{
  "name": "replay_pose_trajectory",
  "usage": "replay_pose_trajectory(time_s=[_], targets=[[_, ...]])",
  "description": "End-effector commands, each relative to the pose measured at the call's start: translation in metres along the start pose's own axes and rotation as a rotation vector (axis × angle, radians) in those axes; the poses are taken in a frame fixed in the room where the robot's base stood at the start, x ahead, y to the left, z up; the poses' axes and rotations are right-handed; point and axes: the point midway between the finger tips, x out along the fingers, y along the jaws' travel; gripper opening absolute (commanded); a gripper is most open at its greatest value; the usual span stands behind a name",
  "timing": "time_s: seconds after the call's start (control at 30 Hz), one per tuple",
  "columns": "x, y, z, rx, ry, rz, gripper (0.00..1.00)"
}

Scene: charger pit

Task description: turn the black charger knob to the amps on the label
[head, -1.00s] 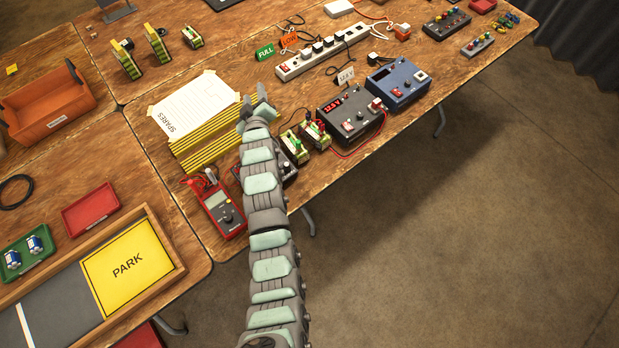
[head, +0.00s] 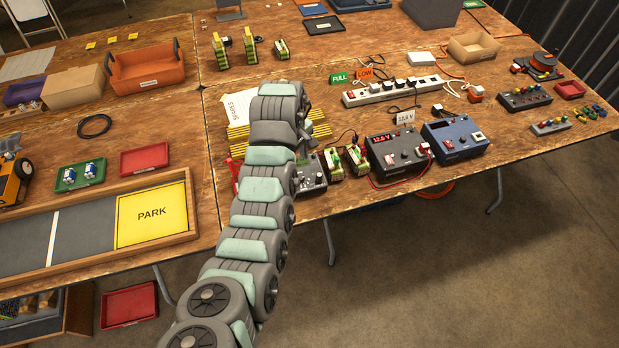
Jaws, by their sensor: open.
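A black charger (head: 396,152) with a lit red display stands near the front edge of the right table. Its knob is too small in the head view for its setting to be read. My gripper (head: 303,150) is open, partly hidden by my arm's bent end. It points down above a grey box with knobs (head: 311,178), left of the black charger. It appears empty and apart from the black charger.
Two green-and-yellow battery packs (head: 356,158) stand between the grey box and the black charger. A white power strip (head: 395,92) lies behind, with green FULL (head: 339,78) and orange LOW (head: 370,73) tags. A red cable (head: 400,184) loops along the table front.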

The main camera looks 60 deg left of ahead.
Motion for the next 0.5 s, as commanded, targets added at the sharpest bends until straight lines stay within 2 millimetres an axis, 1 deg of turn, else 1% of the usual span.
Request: replay_pose_trajectory(time_s=[0.03, 0.2, 0.5], targets=[[0.009, -0.002, 0.001, 0.000, -0.003, -0.005, 0.41], [0.037, -0.001, 0.001, 0.002, -0.003, -0.003, 0.41], [0.075, 0.001, 0.001, 0.004, 0.000, 0.000, 0.41]])
